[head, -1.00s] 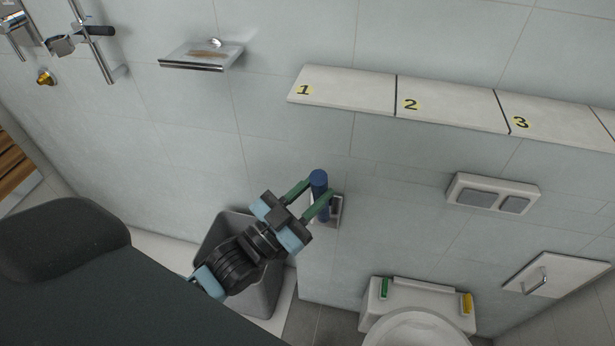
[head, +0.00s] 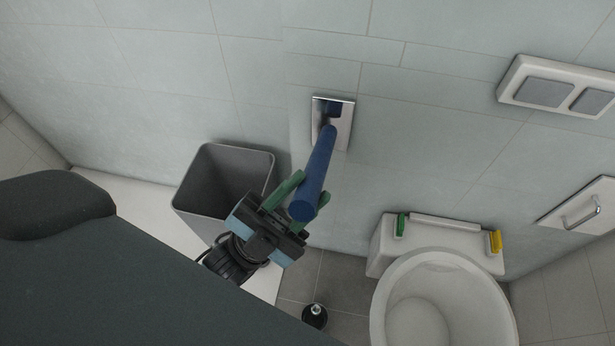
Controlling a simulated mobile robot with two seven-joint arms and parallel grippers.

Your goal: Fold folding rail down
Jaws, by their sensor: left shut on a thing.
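The folding rail (head: 318,173) is a blue bar hinged to a metal wall plate (head: 344,124). It sticks out from the wall toward me, its round free end nearest the camera. My left gripper (head: 288,199) has its green fingers around the rail near that free end and is shut on it. The far finger is partly hidden behind the bar. My right gripper is not in view.
A grey bin (head: 222,178) stands by the wall, left of the rail. A white toilet (head: 440,290) stands to the right, with a green and a yellow piece on its back. A dark round object (head: 315,316) is on the floor. A flush panel (head: 555,88) and a handled wall panel (head: 585,208) are further right.

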